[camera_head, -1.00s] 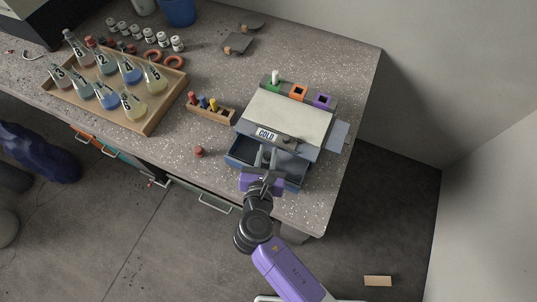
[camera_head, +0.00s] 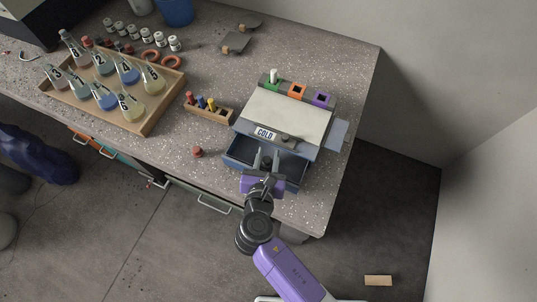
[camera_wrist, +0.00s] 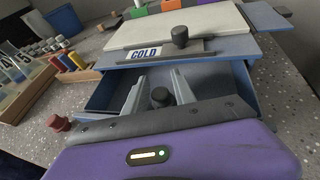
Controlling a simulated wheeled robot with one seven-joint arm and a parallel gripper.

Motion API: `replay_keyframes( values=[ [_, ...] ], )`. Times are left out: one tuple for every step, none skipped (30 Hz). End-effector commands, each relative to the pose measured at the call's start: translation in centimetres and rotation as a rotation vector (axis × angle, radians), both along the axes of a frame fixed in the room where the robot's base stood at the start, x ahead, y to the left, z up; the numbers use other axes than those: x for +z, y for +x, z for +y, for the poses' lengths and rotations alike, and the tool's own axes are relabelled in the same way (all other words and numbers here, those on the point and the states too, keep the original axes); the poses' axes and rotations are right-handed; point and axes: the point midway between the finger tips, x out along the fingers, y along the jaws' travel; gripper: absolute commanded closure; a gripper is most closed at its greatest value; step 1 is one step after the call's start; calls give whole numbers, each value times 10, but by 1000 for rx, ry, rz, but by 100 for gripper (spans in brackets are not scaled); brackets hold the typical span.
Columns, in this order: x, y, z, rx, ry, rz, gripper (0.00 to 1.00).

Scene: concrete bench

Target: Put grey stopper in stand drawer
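The stand (camera_head: 290,117) has a pale top and a COLD label, and its blue drawer (camera_head: 239,152) is pulled out at the front. My gripper (camera_head: 267,157) reaches into the drawer from the front. In the wrist view, its two fingers (camera_wrist: 158,80) are spread apart. The dark grey stopper (camera_wrist: 160,97) is between the fingers inside the drawer, with gaps visible on both sides. Its lower part is hidden by my gripper body, so I cannot tell whether it touches the drawer floor. A dark knob (camera_wrist: 180,37) is on the stand's front above the drawer.
A red stopper (camera_head: 198,152) stands on the bench left of the drawer. A wooden rack (camera_head: 211,113) with coloured pieces and a tray of flasks (camera_head: 150,122) are farther left. Green, orange and purple blocks (camera_head: 297,91) line the stand's back. The bench's right edge is close.

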Motion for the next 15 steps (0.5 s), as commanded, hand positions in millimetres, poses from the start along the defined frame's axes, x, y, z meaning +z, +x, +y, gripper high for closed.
replay_keyframes(
  values=[
    [-10, -5, 1, 8, -7, 16, 57],
    [-10, -5, 1, 9, -7, 16, 57],
    [-10, -5, 2, 9, -7, 16, 57],
    [-9, -5, 2, 9, -7, 16, 57],
    [-8, -5, 2, 10, -7, 15, 57],
    [-6, -5, 2, 10, -7, 15, 57],
    [-3, -5, 2, 10, -7, 15, 57],
    [0, -5, 2, 11, -6, 14, 57],
    [6, -5, 3, 11, -6, 13, 57],
    [7, -8, 3, 12, -6, 13, 57],
    [8, -13, 3, 12, -7, 12, 57],
    [12, -19, 3, 11, -7, 11, 57],
    [14, -25, 4, 11, -7, 10, 57],
    [17, -31, 4, 11, -6, 10, 57],
    [21, -38, 4, 10, -5, 8, 57]
  ],
)
